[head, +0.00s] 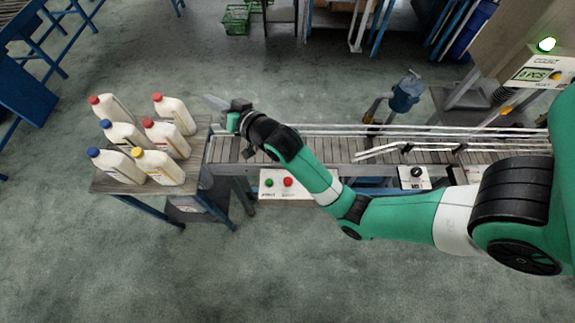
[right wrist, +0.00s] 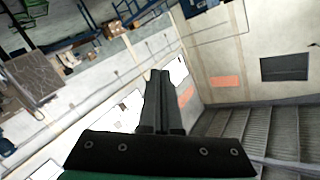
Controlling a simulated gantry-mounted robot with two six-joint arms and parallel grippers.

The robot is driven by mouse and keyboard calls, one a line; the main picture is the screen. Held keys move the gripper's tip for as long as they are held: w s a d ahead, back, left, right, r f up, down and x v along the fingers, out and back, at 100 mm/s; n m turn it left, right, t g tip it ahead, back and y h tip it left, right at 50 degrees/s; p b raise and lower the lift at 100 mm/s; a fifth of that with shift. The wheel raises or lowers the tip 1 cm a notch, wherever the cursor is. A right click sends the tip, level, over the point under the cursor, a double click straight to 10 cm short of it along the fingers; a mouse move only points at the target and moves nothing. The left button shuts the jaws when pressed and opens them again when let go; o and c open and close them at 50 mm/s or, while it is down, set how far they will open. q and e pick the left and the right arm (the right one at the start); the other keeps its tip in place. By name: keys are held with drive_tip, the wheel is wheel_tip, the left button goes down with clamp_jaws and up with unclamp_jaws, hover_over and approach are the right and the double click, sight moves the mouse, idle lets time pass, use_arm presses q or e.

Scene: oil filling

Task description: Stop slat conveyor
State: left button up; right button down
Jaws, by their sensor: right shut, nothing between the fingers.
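The slat conveyor (head: 385,152) runs from the middle to the right in the head view. Below its left end is a white control box (head: 299,185) with a green button (head: 269,182) and a red button (head: 288,182). My right gripper (head: 216,103) is above the conveyor's left end, beside the bottle table, away from the buttons. It is shut and empty; its closed fingers also show in the right wrist view (right wrist: 160,100). My left gripper is not in view.
Several white bottles with red, blue and yellow caps (head: 115,165) stand on a small table (head: 205,172) at the left. A second small box with a black knob (head: 416,172) hangs on the conveyor's front. Open floor (head: 130,270) lies in front.

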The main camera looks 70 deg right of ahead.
drive_tip(key=s+d+f+m+g, duration=0.2)
drive_tip(key=s+f, duration=0.1)
drive_tip(key=f, duration=0.6)
drive_tip(key=s+d+f+m+g, duration=0.15)
drive_tip(key=s+f, duration=0.25)
drive_tip(key=f, duration=0.5)
drive_tip(key=m+g, duration=0.3)
drive_tip(key=g, duration=0.2)
hover_over(289, 184)
wheel_tip(289, 184, down, 16)
drive_tip(key=shift+r+b, duration=0.25)
drive_tip(key=shift+b, duration=0.15)
wheel_tip(289, 184, down, 9)
drive_tip(key=b, duration=0.8)
drive_tip(key=shift+r, duration=0.1)
drive_tip(key=shift+f+b, duration=0.4)
drive_tip(key=shift+b, duration=0.05)
